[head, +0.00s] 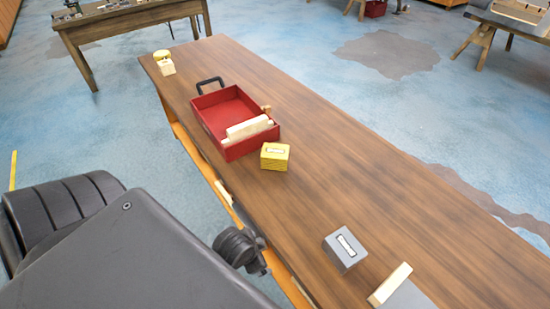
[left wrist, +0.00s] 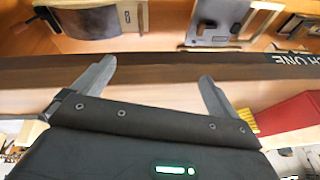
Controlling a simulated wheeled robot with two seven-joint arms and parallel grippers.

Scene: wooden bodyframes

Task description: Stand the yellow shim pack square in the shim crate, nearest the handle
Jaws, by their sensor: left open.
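The yellow shim pack (head: 275,157) is a small block with a pale label on top. It sits on the bench just outside the near right corner of the red shim crate (head: 205,122). The crate's black handle (head: 210,82) is at its far end. In the left wrist view, a strip of yellow (left wrist: 245,121), likely the pack, shows beside the red crate (left wrist: 292,112) at the right edge. My left gripper (left wrist: 158,76) is open and empty, in front of the bench's lettered edge. In the head view its fingers are mostly hidden. My right gripper is not in view.
A pale wooden block (head: 249,127) lies across the crate's near end. A grey block (head: 345,250) and a pale strip (head: 390,284) are at the near right. A cream block with a yellow top (head: 164,66) stands at the far left. The right middle of the bench is clear.

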